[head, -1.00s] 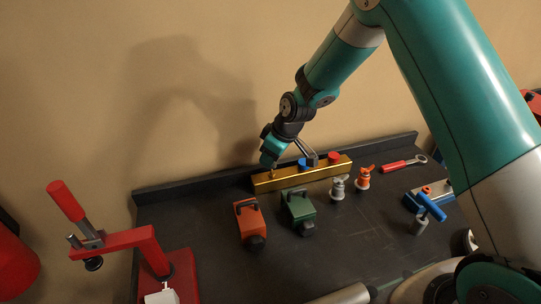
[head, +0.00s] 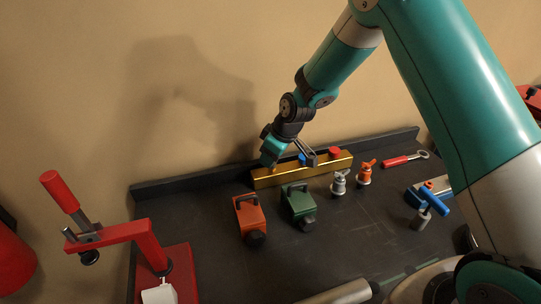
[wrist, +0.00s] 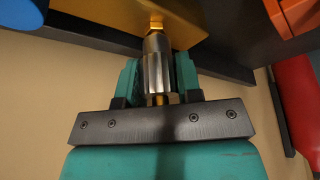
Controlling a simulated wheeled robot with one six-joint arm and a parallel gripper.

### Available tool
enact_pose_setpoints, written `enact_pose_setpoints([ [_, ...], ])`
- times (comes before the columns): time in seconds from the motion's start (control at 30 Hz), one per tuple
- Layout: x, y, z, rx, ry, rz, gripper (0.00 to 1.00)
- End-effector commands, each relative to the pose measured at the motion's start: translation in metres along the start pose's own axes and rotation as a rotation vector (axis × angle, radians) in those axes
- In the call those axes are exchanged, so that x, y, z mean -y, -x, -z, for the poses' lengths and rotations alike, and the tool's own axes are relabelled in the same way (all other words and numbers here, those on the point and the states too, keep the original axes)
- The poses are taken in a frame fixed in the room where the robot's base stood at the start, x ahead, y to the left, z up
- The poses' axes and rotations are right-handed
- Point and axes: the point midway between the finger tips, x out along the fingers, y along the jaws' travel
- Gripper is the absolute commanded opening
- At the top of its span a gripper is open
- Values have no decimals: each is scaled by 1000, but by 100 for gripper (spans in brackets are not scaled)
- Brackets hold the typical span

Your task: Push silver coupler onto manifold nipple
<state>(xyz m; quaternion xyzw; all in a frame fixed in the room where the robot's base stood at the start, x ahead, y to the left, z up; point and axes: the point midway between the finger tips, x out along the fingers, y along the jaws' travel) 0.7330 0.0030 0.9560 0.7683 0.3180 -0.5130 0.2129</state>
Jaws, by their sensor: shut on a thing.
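The silver coupler (wrist: 157,62) is between the green fingers of my gripper (wrist: 158,80) in the wrist view, and the jaws are shut on it. Its far end meets the short brass nipple (wrist: 156,24), in line with it. How deep the nipple sits inside the coupler is hidden. The nipple stands out from the gold manifold (wrist: 190,10). In the head view, my gripper (head: 270,154) is at the left end of the manifold (head: 318,171), and the coupler is hidden there.
Blue (head: 302,159) and red (head: 334,153) knobs sit on the manifold. Orange (head: 249,217) and green (head: 298,204) blocks stand in front of it. Grey (head: 339,183) and orange (head: 365,173) fittings stand right of them. A red lever press (head: 140,236) is at left.

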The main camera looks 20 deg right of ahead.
Motion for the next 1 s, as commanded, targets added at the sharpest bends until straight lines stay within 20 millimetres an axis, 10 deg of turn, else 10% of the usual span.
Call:
enact_pose_setpoints([
  [0.43,0,-7,-4,2,0,1,6],
  [0.47,0,-7,-4,2,0,1,37],
  [0.57,0,-7,-4,2,0,1,60],
  [1.0,0,6,-2,-2,0,-2,62],
])
